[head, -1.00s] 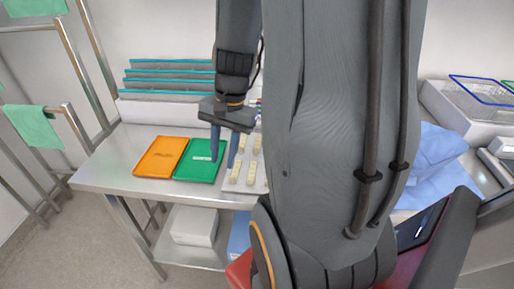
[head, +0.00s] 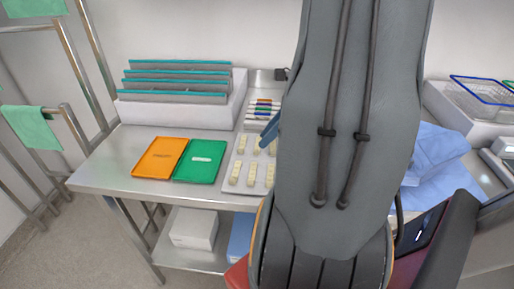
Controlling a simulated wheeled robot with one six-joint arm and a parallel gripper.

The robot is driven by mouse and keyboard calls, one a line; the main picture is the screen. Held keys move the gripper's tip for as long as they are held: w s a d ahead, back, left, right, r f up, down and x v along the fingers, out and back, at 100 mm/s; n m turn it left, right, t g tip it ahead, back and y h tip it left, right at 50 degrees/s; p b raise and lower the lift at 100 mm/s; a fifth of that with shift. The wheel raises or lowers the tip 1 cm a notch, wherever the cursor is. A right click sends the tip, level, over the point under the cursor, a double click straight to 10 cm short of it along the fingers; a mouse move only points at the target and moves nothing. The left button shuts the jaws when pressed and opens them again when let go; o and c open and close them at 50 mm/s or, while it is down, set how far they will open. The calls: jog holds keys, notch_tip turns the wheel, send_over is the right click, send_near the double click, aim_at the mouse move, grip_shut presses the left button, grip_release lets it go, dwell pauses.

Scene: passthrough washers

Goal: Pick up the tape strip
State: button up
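Several short cream strips (head: 235,180) lie in rows on a pale grey tray (head: 229,188) on the steel table. They look like the tape strips, but I cannot tell which one is meant. My gripper (head: 270,131) shows only as a blue finger at the left edge of my arm, above the back right part of the tray. The rest of the gripper is hidden behind my arm, so its opening and anything in it cannot be seen. The right side of the tray is also hidden.
An orange tray (head: 160,157) and a green tray (head: 201,161) with a white label lie left of the strips. Coloured markers (head: 262,108) lie behind. A rack with grey panels (head: 178,85) stands at the back. Blue cloth (head: 437,152) lies at right.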

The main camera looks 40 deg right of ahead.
jog(key=shift+p+x, duration=0.35)
jog(key=shift+x, duration=2.05)
jog(key=shift+d+f, duration=0.1)
jog(key=shift+d, duration=0.1)
jog(key=shift+c, duration=0.3)
jog(key=shift+s, duration=0.1)
grip_shut()
